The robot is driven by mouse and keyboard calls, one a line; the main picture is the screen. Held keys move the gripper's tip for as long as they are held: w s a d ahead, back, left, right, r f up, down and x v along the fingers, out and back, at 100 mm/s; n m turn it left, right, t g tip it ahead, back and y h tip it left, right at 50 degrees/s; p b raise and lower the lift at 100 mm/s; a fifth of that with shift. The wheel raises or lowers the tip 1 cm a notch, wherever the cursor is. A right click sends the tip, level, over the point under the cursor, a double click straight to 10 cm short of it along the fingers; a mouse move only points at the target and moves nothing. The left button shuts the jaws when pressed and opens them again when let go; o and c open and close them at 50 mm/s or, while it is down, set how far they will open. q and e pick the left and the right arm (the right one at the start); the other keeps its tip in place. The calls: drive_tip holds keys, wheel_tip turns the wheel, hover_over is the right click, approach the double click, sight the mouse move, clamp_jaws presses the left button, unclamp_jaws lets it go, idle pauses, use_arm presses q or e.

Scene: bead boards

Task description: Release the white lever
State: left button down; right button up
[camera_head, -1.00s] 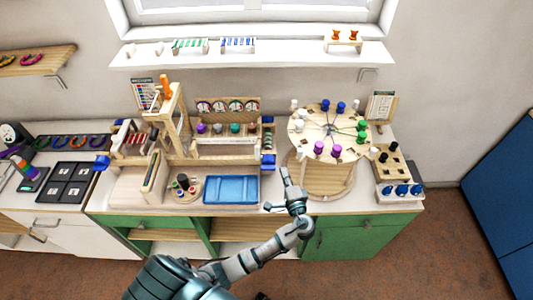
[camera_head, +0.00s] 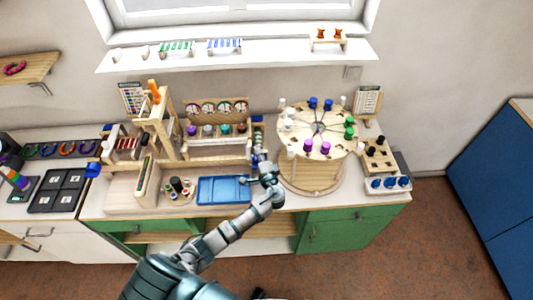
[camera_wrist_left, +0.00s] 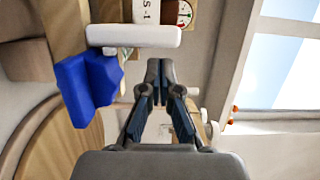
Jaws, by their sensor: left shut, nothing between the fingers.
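A white bar that looks like the white lever (camera_wrist_left: 133,36) lies across the upper left of the left wrist view, in front of a pale panel with a partly visible label. A blue block (camera_wrist_left: 90,90) sits just below its left end. My left gripper (camera_wrist_left: 160,66) is shut and empty, with its fingertips below and right of the white bar, apparently apart from it. In the head view my left gripper (camera_head: 257,164) is at the right end of the wooden bead apparatus (camera_head: 218,151). The lever is too small to make out there. My right gripper is out of view.
A blue tray (camera_head: 222,190) lies just left of my left gripper. A round board with coloured pegs (camera_head: 318,132) stands close on the right. The shelf (camera_head: 240,56) runs along the wall behind.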

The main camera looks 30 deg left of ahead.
use_arm(q)
drive_tip(key=shift+s+a+f, duration=0.1)
drive_tip(key=shift+s+a, duration=0.1)
drive_tip(key=shift+a, duration=0.25)
drive_tip(key=shift+s+n, duration=0.1)
drive_tip(key=shift+n, duration=0.2)
